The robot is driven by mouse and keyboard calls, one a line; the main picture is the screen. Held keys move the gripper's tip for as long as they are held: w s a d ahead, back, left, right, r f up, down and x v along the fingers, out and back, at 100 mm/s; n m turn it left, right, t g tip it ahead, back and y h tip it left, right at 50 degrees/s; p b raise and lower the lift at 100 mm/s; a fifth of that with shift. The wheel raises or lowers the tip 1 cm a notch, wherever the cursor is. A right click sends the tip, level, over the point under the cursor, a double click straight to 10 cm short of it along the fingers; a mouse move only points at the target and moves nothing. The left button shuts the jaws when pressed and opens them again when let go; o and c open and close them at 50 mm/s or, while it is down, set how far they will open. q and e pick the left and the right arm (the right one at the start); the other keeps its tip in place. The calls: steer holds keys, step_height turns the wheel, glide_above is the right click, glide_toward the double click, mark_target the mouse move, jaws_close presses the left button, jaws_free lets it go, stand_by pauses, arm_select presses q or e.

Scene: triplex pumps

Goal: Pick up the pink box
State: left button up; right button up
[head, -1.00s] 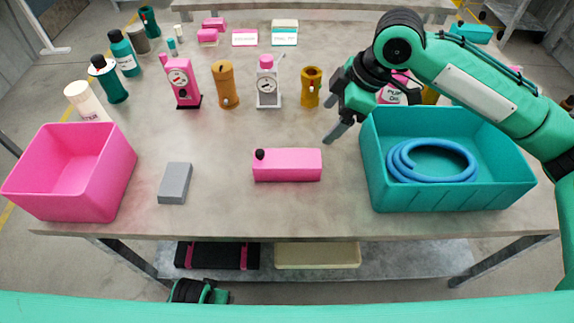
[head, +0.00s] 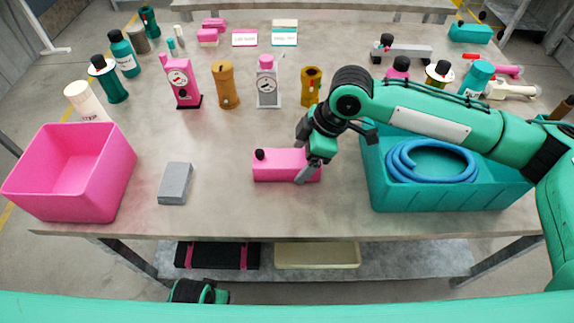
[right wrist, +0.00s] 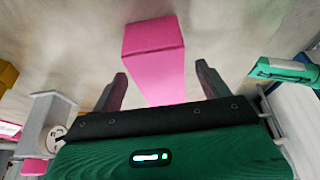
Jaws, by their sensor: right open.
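The pink box (head: 278,166) is a long block with a black knob near its left end. It lies on the table's front middle in the head view. My right gripper (head: 308,165) is open over the right end of the box, with one finger in front of that end. In the right wrist view the box (right wrist: 154,48) runs between the two spread fingers of the gripper (right wrist: 163,75), with a gap on each side. The far finger is hidden in the head view.
A pink open bin (head: 105,185) stands at the left and a teal bin (head: 450,197) with a blue hose (head: 430,160) at the right. A grey block (head: 175,184) lies left of the box. Bottles and pumps stand farther back. The table in front of the box is clear.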

mark_target(298, 158)
steer(key=shift+x, duration=1.25)
steer(key=c, duration=1.1)
step_height(298, 158, up, 10)
steer(key=shift+r, duration=0.1)
steer(key=shift+c, duration=0.2)
